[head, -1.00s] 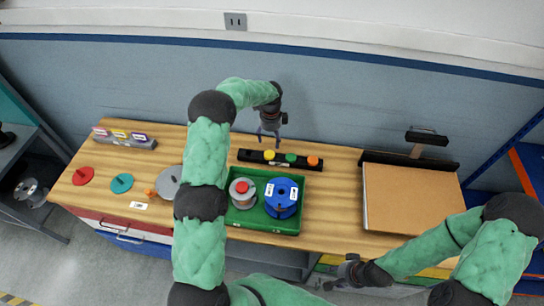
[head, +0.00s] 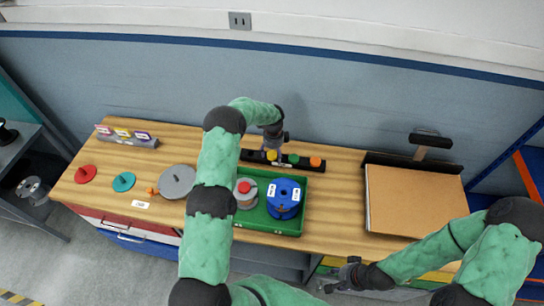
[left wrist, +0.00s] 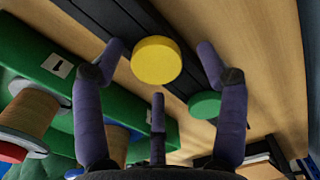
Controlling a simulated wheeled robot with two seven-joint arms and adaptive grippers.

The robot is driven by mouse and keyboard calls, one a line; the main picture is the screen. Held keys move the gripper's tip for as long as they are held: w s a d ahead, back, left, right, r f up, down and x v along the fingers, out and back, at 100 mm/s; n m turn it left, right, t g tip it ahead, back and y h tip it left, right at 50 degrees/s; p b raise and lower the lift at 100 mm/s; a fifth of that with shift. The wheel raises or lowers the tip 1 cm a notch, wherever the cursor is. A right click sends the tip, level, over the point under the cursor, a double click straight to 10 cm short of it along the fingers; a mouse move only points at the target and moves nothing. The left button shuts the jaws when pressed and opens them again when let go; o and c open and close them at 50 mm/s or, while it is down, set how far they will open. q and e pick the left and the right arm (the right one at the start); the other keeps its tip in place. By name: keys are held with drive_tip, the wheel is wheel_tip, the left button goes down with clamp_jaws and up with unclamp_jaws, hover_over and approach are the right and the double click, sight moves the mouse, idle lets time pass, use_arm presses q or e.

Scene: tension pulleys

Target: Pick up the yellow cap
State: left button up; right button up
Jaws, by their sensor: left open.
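In the left wrist view the round yellow cap (left wrist: 156,61) lies between the spread purple fingers of my left gripper (left wrist: 161,50). In the head view my left gripper (head: 275,146) is right over the cap and partly covers it. It is open and empty, with no clear contact. My right gripper (head: 338,280) hangs in front of the bench, away from the cap; its finger opening is too small to judge.
A green cap (head: 293,158) and an orange cap (head: 315,161) share the rack. In front, a green tray (head: 298,226) holds a blue spool (head: 284,198) and a red-topped spool (head: 245,193).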

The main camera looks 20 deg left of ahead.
sight(273, 156)
use_arm(q)
drive_tip(key=c, duration=0.9)
drive_tip(key=shift+f, duration=0.1)
drive_tip(key=shift+c, duration=0.2)
drive_tip(key=shift+r, duration=0.4)
drive_tip(key=r, duration=0.3)
drive_tip(key=shift+s, duration=0.25)
drive_tip(key=shift+c, duration=0.7)
drive_tip(key=s+r+p, duration=0.1)
drive_tip(key=s+r, duration=0.8)
drive_tip(key=s, duration=0.4)
drive_tip(key=shift+s+d+r, duration=0.15)
drive_tip(key=shift+s+d, duration=0.1)
drive_tip(key=shift+d, duration=0.1)
